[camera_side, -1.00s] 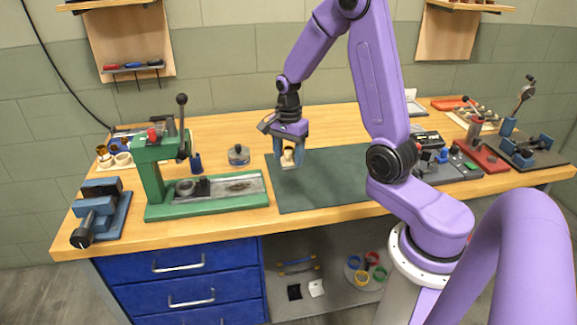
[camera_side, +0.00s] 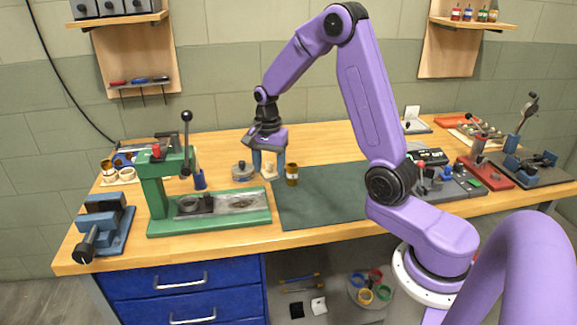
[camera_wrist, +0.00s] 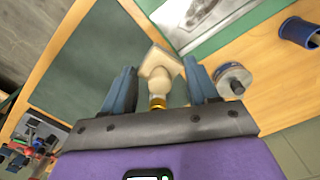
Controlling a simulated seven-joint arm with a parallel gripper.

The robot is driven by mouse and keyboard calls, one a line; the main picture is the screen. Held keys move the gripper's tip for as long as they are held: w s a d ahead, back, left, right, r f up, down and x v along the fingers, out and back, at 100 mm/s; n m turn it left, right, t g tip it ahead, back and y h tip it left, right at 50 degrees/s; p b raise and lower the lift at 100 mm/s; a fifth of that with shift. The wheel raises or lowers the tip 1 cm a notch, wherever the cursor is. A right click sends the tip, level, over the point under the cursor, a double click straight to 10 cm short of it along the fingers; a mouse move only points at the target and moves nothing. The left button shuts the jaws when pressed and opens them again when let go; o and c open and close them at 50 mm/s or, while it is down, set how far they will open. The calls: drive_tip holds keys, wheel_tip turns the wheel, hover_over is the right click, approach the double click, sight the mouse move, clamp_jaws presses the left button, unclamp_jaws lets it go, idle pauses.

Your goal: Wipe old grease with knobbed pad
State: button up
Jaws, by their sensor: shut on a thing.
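My gripper (camera_side: 268,172) is shut on the beige knobbed pad (camera_side: 268,171), above the bench near the back left corner of the dark mat. In the wrist view the pad's square base (camera_wrist: 160,62) and rounded knob show between the blue fingers of my gripper (camera_wrist: 160,72). The contact between fingers and knob is hard to see. A streaky smear (camera_side: 243,202) lies on the metal plate of the green lever press (camera_side: 165,226), in front and left of the pad. An amber jar (camera_side: 291,176) stands just right of the gripper.
The round grey tin (camera_side: 241,172) stands close left of my gripper. A blue spool (camera_side: 199,181) stands by the press lever. The dark mat (camera_side: 330,205) is mostly bare. A blue vise (camera_side: 105,222) sits at the left front edge.

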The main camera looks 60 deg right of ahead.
sight(258, 202)
drive_tip(key=w+a+n, duration=0.6)
drive_tip(key=w+a, duration=0.3)
drive_tip(key=shift+s+d+f, duration=0.1)
drive_tip(key=shift+d+f, duration=0.05)
drive_tip(key=shift+f, duration=1.75)
drive_tip(key=shift+s+d+f, duration=0.1)
drive_tip(key=shift+d+f, duration=0.05)
drive_tip(key=shift+f, duration=1.7)
drive_tip(key=shift+s+d+f, duration=0.35)
drive_tip(key=shift+d+f, duration=0.05)
drive_tip(key=shift+f, duration=0.05)
drive_tip(key=shift+c, duration=0.3)
drive_tip(key=shift+s+d, duration=0.25)
drive_tip(key=shift+s+d+f, duration=0.1)
drive_tip(key=shift+s+d, duration=2.2)
drive_tip(key=shift+s, duration=0.05)
drive_tip(key=shift+w+a, duration=3.1)
wheel_tip(258, 202, up, 8)
drive_tip(key=shift+s+d+r, duration=0.1)
